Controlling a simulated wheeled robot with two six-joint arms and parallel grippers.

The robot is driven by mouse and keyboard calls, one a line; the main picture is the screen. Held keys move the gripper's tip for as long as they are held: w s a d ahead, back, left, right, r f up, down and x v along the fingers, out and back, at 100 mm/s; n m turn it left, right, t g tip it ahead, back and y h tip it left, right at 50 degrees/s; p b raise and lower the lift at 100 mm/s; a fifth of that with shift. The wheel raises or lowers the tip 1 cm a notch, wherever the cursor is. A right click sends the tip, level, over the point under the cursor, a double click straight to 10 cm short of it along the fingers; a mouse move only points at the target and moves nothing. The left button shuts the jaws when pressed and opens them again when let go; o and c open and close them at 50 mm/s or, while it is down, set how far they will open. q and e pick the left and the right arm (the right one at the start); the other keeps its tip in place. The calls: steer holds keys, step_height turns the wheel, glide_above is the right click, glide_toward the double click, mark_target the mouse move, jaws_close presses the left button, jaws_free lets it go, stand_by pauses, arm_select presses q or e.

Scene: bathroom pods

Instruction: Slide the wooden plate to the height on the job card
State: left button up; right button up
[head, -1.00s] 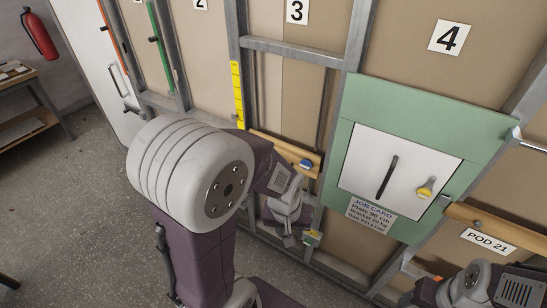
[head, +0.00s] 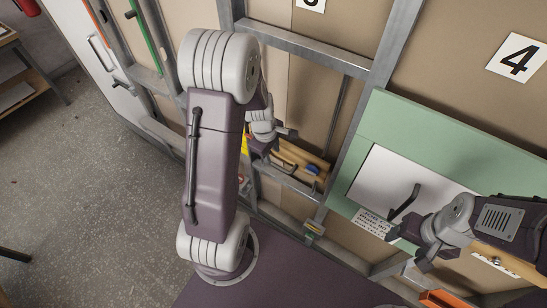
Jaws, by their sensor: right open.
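A yellow strip (head: 245,144) beside the plate is mostly hidden by my left arm. My right gripper (head: 408,249) is open and empty, in front of the card's right edge.
The green frame (head: 415,122) holds a white panel (head: 385,178) with a black handle (head: 405,203), close to my right gripper. Metal studs (head: 305,51) stand around the plate. Another wooden board (head: 508,258) is at the lower right. The grey floor (head: 90,200) at left is clear.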

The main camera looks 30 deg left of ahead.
mark_target(275, 164)
arm_select(q)
steer(key=x, duration=0.3)
steer(key=b+x, duration=0.1)
steer(key=x, duration=0.2)
steer(key=b+x, duration=0.1)
steer(key=x, duration=0.2)
steer(key=shift+w+a, duration=0.35)
steer(key=shift+d+f+b, duration=0.1)
steer(key=shift+b, duration=0.25)
steer(key=shift+s+d, duration=0.2)
steer(key=shift+s, duration=0.1)
steer(key=shift+w+a, duration=0.1)
steer(key=c, duration=0.3)
steer(key=shift+w, duration=0.1)
jaws_close()
arm_select(e)
steer(key=f, duration=0.3)
steer(key=shift+w+a, duration=0.15)
steer(key=shift+w, duration=0.2)
